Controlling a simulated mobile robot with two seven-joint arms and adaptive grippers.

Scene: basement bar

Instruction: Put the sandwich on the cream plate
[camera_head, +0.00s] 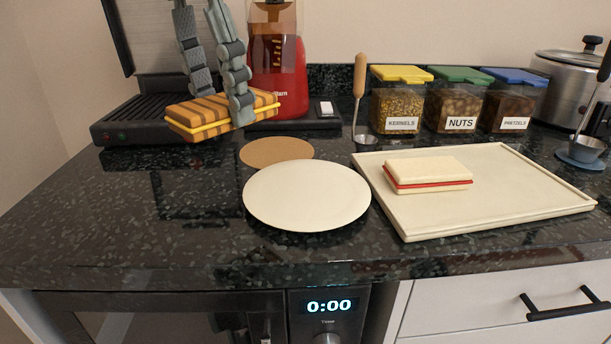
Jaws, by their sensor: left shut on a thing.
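A grilled sandwich (190,120) with brown stripes and a yellow filling hangs in the air at the upper left, in front of the black press. My left gripper (222,108) is shut on it, with its fingers coming down from above. A second, pale sandwich (428,173) with a red filling lies on the cream tray (500,203) at the right. The round cream plate (306,195) is empty on the dark counter, below and to the right of the held sandwich. My right gripper is not in view.
A brown round mat (277,151) lies behind the plate. An open black grill press (140,122) and a red machine (276,70) stand at the back. Kernels (400,100), nuts (456,102) and pretzels jars (512,102) line the wall. The counter's left front is clear.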

